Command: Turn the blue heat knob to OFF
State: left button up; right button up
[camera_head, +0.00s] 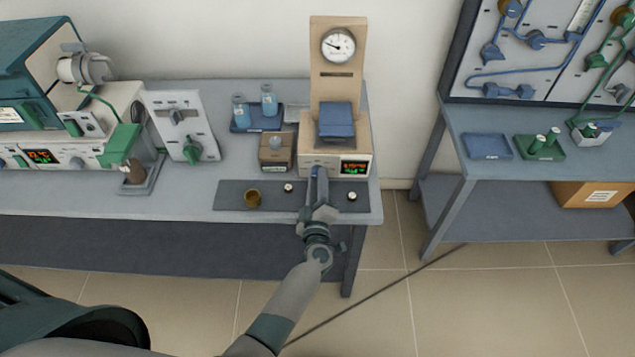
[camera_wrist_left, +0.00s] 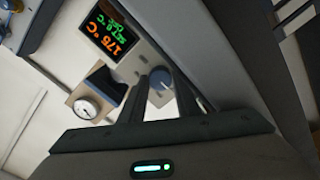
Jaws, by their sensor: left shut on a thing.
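The blue heat knob (camera_wrist_left: 161,78) is on the front panel of a small beige furnace unit (camera_head: 336,155), beside its lit display (camera_wrist_left: 112,35). In the left wrist view the display reads about 175 °C in orange, with green text. The knob carries a pale mark; any OFF label is too small to read. My left gripper (camera_head: 318,185) reaches the panel from the front. In the left wrist view its two fingers (camera_wrist_left: 160,92) sit on either side of the knob, shut on it. In the head view the gripper hides most of the knob. My right gripper is not in view.
A dark mat (camera_head: 230,193) with a brass cup (camera_head: 252,198) and small white-topped pieces lies before the unit. A brown box (camera_head: 276,152) and a tray of blue bottles (camera_head: 256,117) stand to its left. A second table (camera_head: 540,125) stands right, across a floor gap.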

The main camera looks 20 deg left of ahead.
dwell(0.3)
pick_arm(q)
jog(key=o, duration=1)
jog(key=shift+o, duration=0.2)
jog(key=shift+s, duration=0.1)
jog(key=shift+f, duration=0.25)
